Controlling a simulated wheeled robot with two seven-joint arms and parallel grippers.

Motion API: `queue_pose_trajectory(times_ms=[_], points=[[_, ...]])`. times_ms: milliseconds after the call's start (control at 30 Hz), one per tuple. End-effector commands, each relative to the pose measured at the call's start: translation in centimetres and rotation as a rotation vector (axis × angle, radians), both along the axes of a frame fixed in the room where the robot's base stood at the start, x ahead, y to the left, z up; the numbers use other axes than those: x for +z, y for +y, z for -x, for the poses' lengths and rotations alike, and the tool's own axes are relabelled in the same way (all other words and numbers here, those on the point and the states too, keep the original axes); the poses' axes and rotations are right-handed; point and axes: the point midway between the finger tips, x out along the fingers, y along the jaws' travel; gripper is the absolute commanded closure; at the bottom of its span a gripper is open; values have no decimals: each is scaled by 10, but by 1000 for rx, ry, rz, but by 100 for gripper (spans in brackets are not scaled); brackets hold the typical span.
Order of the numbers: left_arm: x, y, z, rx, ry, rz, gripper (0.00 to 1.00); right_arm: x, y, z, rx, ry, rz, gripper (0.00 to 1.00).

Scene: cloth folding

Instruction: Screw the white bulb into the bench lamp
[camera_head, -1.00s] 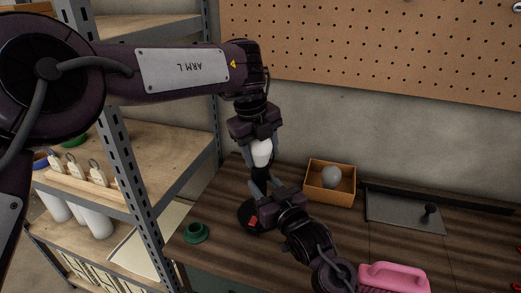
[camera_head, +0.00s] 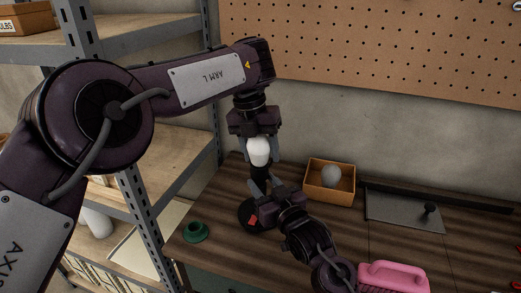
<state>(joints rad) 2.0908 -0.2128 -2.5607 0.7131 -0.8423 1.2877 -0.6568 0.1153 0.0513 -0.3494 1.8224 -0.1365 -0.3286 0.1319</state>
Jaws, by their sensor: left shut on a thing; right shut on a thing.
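The white bulb (camera_head: 259,151) is between the fingers of my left gripper (camera_head: 260,153), which is shut on it and points down. The bench lamp (camera_head: 260,174) is black, with an upright stem and a round base (camera_head: 244,213) bearing a red patch. The bulb is directly above the top of the lamp stem; whether they touch or are threaded, I cannot tell. My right gripper (camera_head: 262,188) comes from the lower right and is shut on the lamp's stem, hiding part of it and the base.
An orange box (camera_head: 329,196) with a grey bulb (camera_head: 331,175) stands right of the lamp. A green ring-shaped piece (camera_head: 195,232) lies to the left. A pink handled object (camera_head: 395,277) is at the front. A metal shelf (camera_head: 150,225) stands left; a grey plate (camera_head: 400,209) lies right.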

Motion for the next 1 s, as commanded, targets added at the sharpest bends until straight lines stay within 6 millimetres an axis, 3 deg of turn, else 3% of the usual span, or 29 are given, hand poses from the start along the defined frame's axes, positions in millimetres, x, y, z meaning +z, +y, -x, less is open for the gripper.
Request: queue_pose_trajectory(times_ms=[267, 300, 467, 800, 1000], points=[[0, 1, 0, -6, 0, 1, 74, 0, -2, -1, -4, 1, 0, 100], [0, 1, 0, -6, 0, 1, 46, 0, -2, -1, -4, 1, 0, 100], [0, 1, 0, -7, 0, 1, 25, 0, -2, -1, -4, 1, 0, 100], [4, 0, 0, 19, -1, -1, 22, 0, -2, 0, -4, 1, 0, 100], [32, 4, 1, 270, -3, -20, 22, 0, -2, -1, -4, 1, 0, 100]])
